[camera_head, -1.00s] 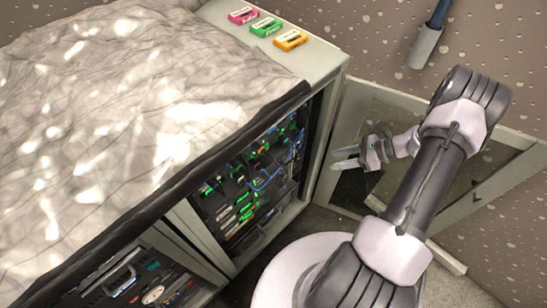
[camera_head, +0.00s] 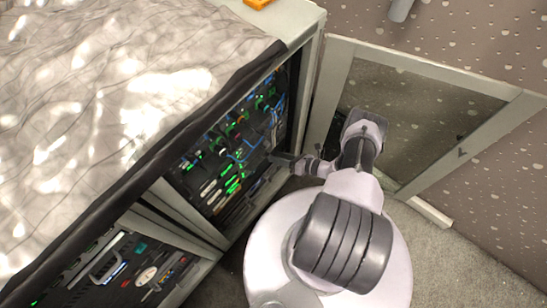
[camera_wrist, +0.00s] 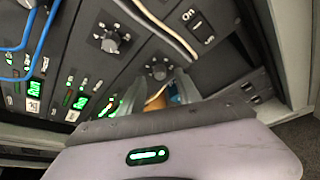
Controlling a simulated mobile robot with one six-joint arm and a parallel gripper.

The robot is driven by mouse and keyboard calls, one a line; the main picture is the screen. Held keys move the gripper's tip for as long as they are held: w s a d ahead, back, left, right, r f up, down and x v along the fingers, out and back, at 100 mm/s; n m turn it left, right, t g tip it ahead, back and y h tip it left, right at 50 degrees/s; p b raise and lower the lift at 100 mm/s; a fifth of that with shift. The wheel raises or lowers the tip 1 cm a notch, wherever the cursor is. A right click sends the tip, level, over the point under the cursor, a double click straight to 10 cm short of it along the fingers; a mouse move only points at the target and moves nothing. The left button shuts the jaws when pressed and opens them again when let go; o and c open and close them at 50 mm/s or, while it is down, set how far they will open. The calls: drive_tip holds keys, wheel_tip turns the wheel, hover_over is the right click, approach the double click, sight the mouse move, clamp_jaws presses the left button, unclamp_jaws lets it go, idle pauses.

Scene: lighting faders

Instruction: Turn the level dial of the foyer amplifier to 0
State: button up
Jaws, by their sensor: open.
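The rack of equipment (camera_head: 225,165) stands in the open cabinet, full of dark panels with green lights and blue cables. In the wrist view two black dials with dots around them show, one upper left (camera_wrist: 110,40) and one near the middle (camera_wrist: 158,70). I cannot read which panel is the foyer amplifier or where a dial points. My gripper (camera_head: 277,158) is at the rack's right part, just in front of the panels. It is open.
The open cabinet door (camera_head: 335,75) stands close to the right of my arm. A small switch (camera_wrist: 197,23) sits right of the dials, and pale and blue cables cross the panels. A crumpled sheet (camera_head: 120,90) covers the cabinet top. The floor at the right (camera_head: 470,250) is clear.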

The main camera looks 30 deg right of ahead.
sight(267, 154)
drive_tip(key=shift+x, duration=1.2)
drive_tip(key=shift+c, duration=0.2)
clamp_jaws()
